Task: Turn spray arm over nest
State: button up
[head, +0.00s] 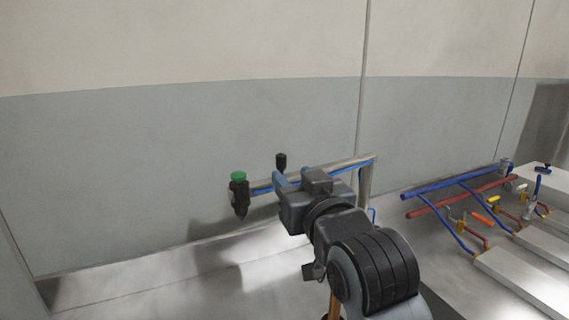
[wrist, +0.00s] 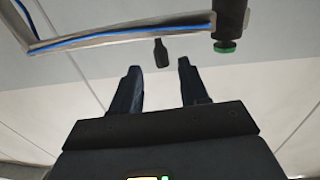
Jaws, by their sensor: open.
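The spray arm (head: 340,164) is a grey pipe with a blue hose along it, reaching left from an upright post. At its left end hangs a dark nozzle (head: 239,195) with a green cap (head: 238,176). A black handle (head: 281,161) stands up from the pipe. The spray arm (wrist: 110,37) and handle (wrist: 160,52) also show in the wrist view. My gripper (wrist: 158,68) is open and empty. The handle lies in line with the gap, just past the fingertips; contact cannot be told. In the head view my arm hides part of the pipe. I cannot make out the nest.
Blue and red pipes (head: 440,189) with several valves stand at the right, beside pale step-like blocks (head: 525,285). A grey and cream wall (head: 180,140) rises behind the spray arm. The pale floor (head: 150,280) at the left looks clear.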

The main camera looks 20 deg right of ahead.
aim_at(283, 167)
jog(key=w, duration=0.2)
jog(key=w+p, duration=0.1)
jog(key=w, duration=0.4)
jog(key=shift+w+d+p, duration=0.15)
jog(key=shift+d+p, duration=0.15)
jog(key=shift+p, duration=0.1)
jog(key=shift+c, duration=0.2)
grip_shut()
